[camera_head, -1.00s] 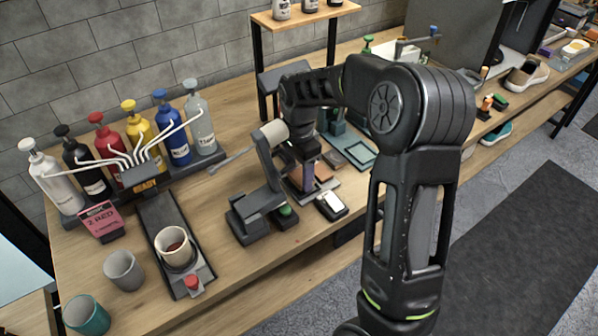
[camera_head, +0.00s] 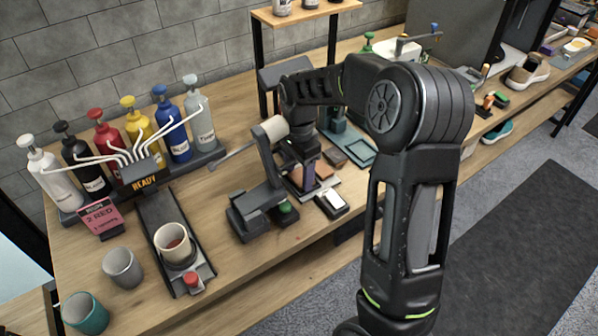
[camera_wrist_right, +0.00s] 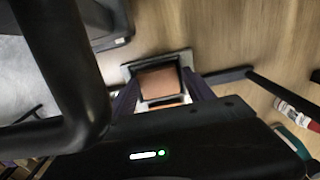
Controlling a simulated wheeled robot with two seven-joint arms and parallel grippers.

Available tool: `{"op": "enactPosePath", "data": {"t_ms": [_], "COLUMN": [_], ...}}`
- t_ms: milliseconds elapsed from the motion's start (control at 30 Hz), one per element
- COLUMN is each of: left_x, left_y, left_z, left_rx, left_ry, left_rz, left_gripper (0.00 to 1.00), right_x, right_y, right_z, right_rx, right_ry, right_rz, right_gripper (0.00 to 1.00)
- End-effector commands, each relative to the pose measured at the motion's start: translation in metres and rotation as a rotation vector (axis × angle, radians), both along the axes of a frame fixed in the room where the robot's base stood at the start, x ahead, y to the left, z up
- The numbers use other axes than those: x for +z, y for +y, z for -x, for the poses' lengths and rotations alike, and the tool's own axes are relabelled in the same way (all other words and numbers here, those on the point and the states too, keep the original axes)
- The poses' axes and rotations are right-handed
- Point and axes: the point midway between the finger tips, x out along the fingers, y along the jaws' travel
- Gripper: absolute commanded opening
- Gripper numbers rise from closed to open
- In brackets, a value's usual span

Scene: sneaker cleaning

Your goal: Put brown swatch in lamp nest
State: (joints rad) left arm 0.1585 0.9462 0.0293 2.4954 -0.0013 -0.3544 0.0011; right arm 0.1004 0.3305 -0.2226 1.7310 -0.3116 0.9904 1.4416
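My right gripper (camera_head: 305,180) points down over a small grey square nest (camera_head: 320,188) beside the lamp stand (camera_head: 266,170). In the right wrist view its two dark purple fingers (camera_wrist_right: 163,96) stand apart, open. A brown swatch (camera_wrist_right: 158,81) lies flat between and beyond them, inside the nest's square grey rim (camera_wrist_right: 186,58). An orange-brown strip shows just below the swatch, partly hidden by the gripper body. In the head view a brown patch (camera_head: 325,170) shows beside the fingers; they hide part of the nest. My left gripper is not in view.
A dark swatch (camera_head: 334,157) and a green-grey tray (camera_head: 360,148) lie behind the gripper. A white-topped block (camera_head: 332,203) and a green button (camera_head: 285,210) are in front. Pump bottles and cups stand left.

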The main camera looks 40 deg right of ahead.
Motion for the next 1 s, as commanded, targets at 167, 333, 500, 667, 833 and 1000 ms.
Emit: {"op": "enactPosePath", "data": {"t_ms": [167, 333, 500, 667, 833, 1000], "left_x": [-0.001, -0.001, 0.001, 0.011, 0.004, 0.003], "left_y": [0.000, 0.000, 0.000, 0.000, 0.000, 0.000], "left_z": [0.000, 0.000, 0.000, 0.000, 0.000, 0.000], "left_rx": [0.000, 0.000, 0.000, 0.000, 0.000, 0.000], "left_ry": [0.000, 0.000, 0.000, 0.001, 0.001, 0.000], "left_rz": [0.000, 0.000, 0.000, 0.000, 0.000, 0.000], "left_gripper": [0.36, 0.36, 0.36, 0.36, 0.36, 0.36], "right_x": [-0.006, -0.006, -0.004, 0.011, 0.038, 0.076], "right_y": [0.001, 0.001, 0.001, 0.001, 0.001, 0.001], "right_z": [0.006, 0.007, 0.008, 0.007, 0.004, 0.003], "right_rx": [-0.001, -0.002, -0.003, -0.003, -0.001, 0.000], "right_ry": [0.022, 0.025, 0.027, 0.023, 0.013, 0.009], "right_rz": [-0.004, -0.005, -0.006, -0.005, -0.002, -0.002], "right_gripper": [0.76, 0.76, 0.76, 0.76, 0.76, 0.76]}}
